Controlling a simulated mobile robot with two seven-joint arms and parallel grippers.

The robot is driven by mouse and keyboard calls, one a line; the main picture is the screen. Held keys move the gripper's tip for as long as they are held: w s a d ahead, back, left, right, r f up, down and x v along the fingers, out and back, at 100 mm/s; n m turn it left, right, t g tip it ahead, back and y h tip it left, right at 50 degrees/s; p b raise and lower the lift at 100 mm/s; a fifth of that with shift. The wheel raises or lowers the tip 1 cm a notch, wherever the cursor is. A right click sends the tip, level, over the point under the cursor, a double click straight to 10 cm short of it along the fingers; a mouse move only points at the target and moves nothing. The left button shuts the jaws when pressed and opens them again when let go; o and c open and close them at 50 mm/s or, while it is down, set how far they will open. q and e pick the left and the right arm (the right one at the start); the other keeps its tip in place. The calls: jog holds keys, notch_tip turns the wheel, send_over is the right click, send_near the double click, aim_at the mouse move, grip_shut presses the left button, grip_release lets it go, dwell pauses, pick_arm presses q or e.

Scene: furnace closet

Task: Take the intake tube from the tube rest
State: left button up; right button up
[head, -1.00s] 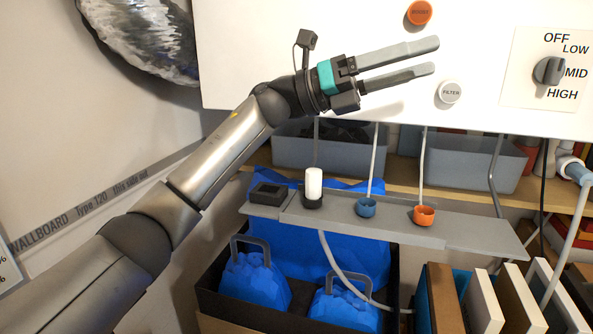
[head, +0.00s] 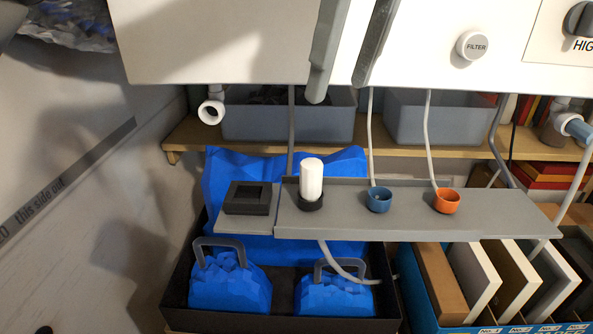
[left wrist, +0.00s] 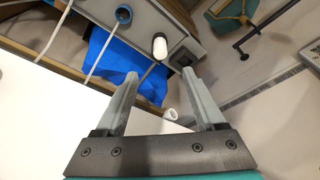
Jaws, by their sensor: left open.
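A white cylinder (head: 311,180), which looks like the intake tube, stands upright in a black ring (head: 311,204) on the grey shelf (head: 410,214). A pale hose (head: 340,265) hangs below the shelf under it. The cylinder also shows in the left wrist view (left wrist: 160,46), beyond the fingertips. My left gripper (head: 339,92) reaches down from the top of the head view, in front of the white cabinet. It is open and empty, its fingertips above the cylinder in the picture and apart from it. My right gripper is not in view.
A black square holder (head: 248,198) sits left of the cylinder. Blue (head: 379,199) and orange (head: 446,201) cups with hoses stand to its right. The white cabinet (head: 215,45) overhangs above, with an open white pipe end (head: 210,112) below it.

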aim_at(314, 164)
pick_arm(q)
jog(key=x, duration=0.8)
jog(key=shift+a+f+b, duration=0.15)
jog(key=shift+f+b, duration=0.15)
jog(key=shift+f, duration=0.1)
jog(key=shift+p+x, duration=0.45)
jog(key=shift+x, duration=2.6)
grip_shut()
